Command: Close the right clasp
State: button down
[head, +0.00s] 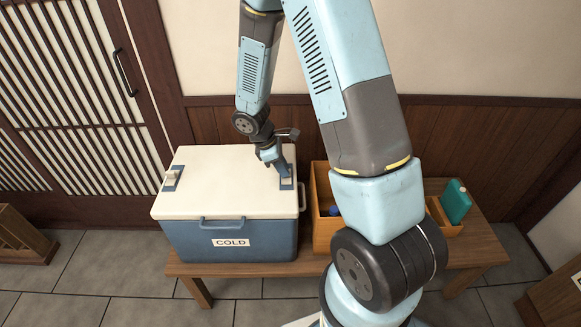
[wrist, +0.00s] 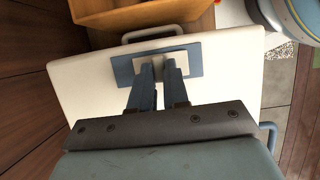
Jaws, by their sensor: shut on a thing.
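The cooler (head: 185,242) is a blue box with a cream lid (head: 225,190) that lies shut on top. The right clasp (head: 287,184) has a blue plate and a cream tab; in the wrist view its plate (wrist: 122,71) lies near the lid's edge by a side handle. My gripper (head: 283,172) reaches down onto this clasp. In the wrist view my gripper (wrist: 158,67) has its two blue fingers on the cream tab, with a small gap between them. The fingers hide part of the tab, so its exact angle is unclear. The left clasp (head: 171,180) is at the lid's other end.
The cooler stands on a wooden bench (head: 225,270). An orange-brown wooden box (head: 322,205) stands close to its right, partly behind my arm. A teal object (head: 456,200) is at the bench's right end. A slatted door (head: 75,100) and panelled wall are behind.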

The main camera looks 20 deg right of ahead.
jog(key=c, duration=1.1)
grip_release()
jog(key=shift+s+d+f, duration=0.1)
jog(key=shift+s, duration=0.45)
jog(key=shift+w, duration=0.1)
jog(key=v, duration=1.3)
jog(key=shift+w+r, duration=0.15)
jog(key=shift+r, duration=0.25)
jog(key=s+d+r+m+t+y, duration=0.1)
jog(key=s+d+r+m, duration=0.2)
jog(key=r, duration=0.4)
jog(key=s+d+r+m+t+y, duration=0.15)
jog(key=s+r+m, duration=0.25)
jog(key=r, duration=0.4)
jog(key=s+d+r+m+t, duration=0.1)
jog(key=s+r+m, duration=0.1)
jog(key=s+r, duration=0.1)
jog(key=s+d+r+m+t+y, duration=0.1)
jog(key=s+r+m+t, duration=0.1)
jog(key=s, duration=0.4)
jog(key=s+d+r+m+t+y, duration=0.1)
jog(key=s+r+m, duration=0.2)
jog(key=s+r, duration=0.1)
jog(key=shift+s+d+r+m, duration=0.1)
jog(key=shift+s+d+m, duration=0.2)
jog(key=shift+s, duration=0.15)
